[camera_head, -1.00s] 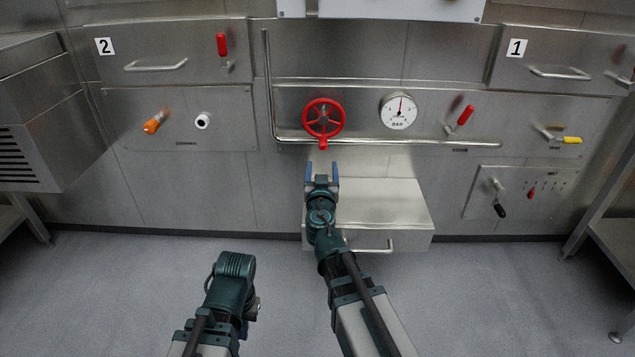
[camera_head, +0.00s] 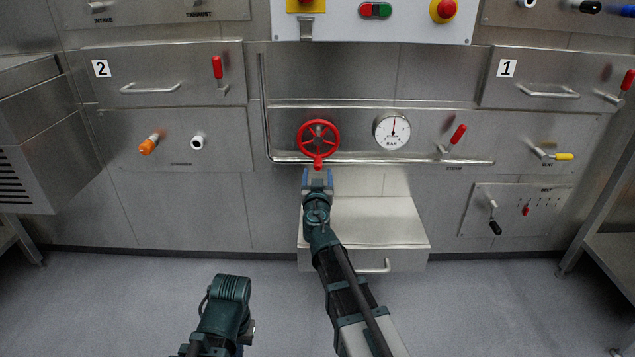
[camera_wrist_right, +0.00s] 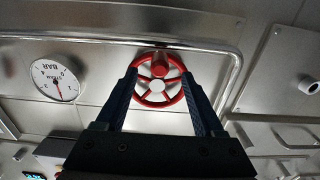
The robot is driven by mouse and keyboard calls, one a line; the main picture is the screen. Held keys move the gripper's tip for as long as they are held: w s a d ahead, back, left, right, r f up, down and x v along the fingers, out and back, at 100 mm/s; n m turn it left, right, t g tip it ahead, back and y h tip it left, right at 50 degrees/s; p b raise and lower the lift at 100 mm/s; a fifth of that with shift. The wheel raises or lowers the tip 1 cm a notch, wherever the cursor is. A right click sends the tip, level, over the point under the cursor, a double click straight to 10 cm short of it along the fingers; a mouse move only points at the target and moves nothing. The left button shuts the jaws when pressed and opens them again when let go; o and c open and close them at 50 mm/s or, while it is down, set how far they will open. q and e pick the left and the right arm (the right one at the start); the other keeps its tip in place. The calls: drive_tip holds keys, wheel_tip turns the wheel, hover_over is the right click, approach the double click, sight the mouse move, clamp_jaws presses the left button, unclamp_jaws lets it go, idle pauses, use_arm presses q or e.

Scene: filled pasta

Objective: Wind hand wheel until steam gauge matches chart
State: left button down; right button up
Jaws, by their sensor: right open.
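The red hand wheel (camera_head: 319,126) is on the steel wall panel, its small red knob (camera_head: 318,163) at the bottom of the rim. My right gripper (camera_head: 317,175) is open just below the knob, its blue fingers spread. In the right wrist view the wheel (camera_wrist_right: 158,80) shows between and beyond the two fingers (camera_wrist_right: 164,88); whether they touch it I cannot tell. The white round steam gauge (camera_head: 393,131) is right of the wheel, its needle pointing about straight up. The gauge also shows in the wrist view (camera_wrist_right: 54,79). I make out no chart. My left gripper is out of view.
A steel pipe rail (camera_head: 400,161) runs just below the wheel and gauge. A steel box with a handle (camera_head: 365,222) juts out under the wheel, beneath my right arm. A red lever (camera_head: 457,135) is right of the gauge. The floor is clear.

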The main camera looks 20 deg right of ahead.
sight(319, 169)
drive_tip(key=shift+x, duration=3)
drive_tip(key=shift+d, duration=0.1)
clamp_jaws()
